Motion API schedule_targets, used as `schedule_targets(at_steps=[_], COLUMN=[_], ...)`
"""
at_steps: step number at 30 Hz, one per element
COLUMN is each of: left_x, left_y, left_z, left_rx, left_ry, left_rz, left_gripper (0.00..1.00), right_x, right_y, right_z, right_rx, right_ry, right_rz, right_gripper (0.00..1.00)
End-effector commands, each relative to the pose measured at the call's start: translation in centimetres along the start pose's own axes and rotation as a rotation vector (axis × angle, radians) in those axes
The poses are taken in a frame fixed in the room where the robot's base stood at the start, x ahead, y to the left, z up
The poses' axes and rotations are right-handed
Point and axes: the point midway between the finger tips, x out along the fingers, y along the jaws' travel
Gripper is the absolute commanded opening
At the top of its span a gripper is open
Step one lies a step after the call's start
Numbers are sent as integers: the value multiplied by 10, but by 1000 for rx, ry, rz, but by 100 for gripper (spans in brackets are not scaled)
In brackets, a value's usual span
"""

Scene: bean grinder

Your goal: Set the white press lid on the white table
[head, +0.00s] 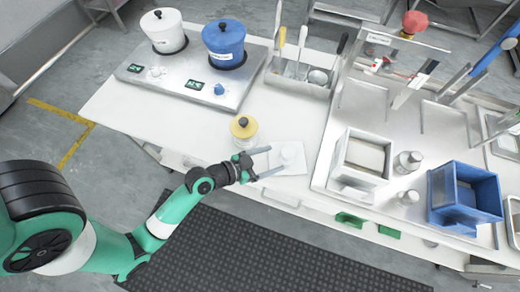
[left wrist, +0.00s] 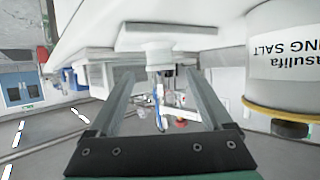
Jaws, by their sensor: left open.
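The white press lid (head: 290,148), a flat square plate with a round knob, lies flat on the white table (head: 190,118) near its front edge. In the left wrist view, which is turned upside down, the lid (left wrist: 190,38) hangs from the tabletop at the top, with its knob just beyond the fingertips. My left gripper (head: 277,159) is open, its two fingers spread and pointing at the knob. The fingers also show in the left wrist view (left wrist: 160,78), with nothing held between them. My right gripper is in neither view.
A salt jar with a yellow lid (head: 244,128) stands close beside my left gripper; it looms at the right of the left wrist view (left wrist: 285,60). White (head: 163,36) and blue (head: 224,42) pots sit on the cooker. A white square box (head: 341,160) and blue crate (head: 463,195) stand right.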

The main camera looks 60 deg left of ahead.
Motion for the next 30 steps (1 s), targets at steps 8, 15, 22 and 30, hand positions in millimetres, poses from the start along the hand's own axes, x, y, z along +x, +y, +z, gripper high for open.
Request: schedule_targets(at_steps=[8,15,22,30], left_x=[-46,-49,-47,-8], left_y=[-1,0,0,-1], left_z=[0,0,-4,-187], left_rx=[-2,1,5,141], left_ry=[0,1,8,332], left_rz=[-2,0,0,0], left_gripper=[83,83,83,83], right_x=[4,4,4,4], right_y=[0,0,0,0], right_z=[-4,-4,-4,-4], right_rx=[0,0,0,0], right_ry=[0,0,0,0], right_rz=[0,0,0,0], right_gripper=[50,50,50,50])
